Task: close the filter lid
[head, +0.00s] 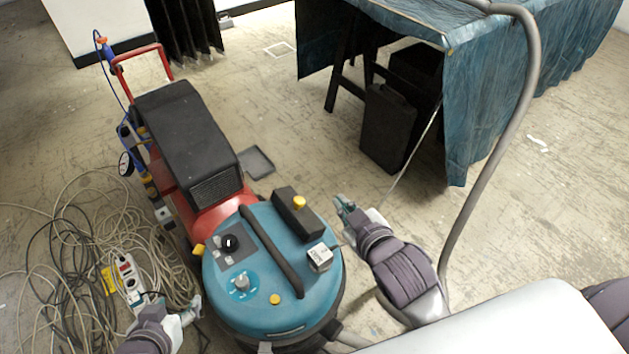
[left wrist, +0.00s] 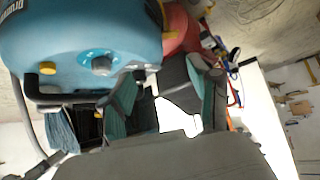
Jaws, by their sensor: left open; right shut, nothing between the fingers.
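A teal round vacuum cleaner (head: 262,262) stands at the centre of the head view and fills the upper left of the left wrist view (left wrist: 70,40). A black box-shaped part with a yellow knob (head: 292,215) sits on its top, toward the back right. I cannot tell for sure whether this is the filter lid or whether it is open. My left gripper (head: 190,309) is open and empty, low beside the vacuum's left side; its spread fingers show in the left wrist view (left wrist: 165,98). My right gripper (head: 347,212) is shut and empty, right of the vacuum.
A small grey box (head: 319,257) sits on the vacuum's right edge. A red machine with a black cover (head: 185,140) stands behind. Tangled cables (head: 75,250) and a power strip (head: 127,277) lie at left.

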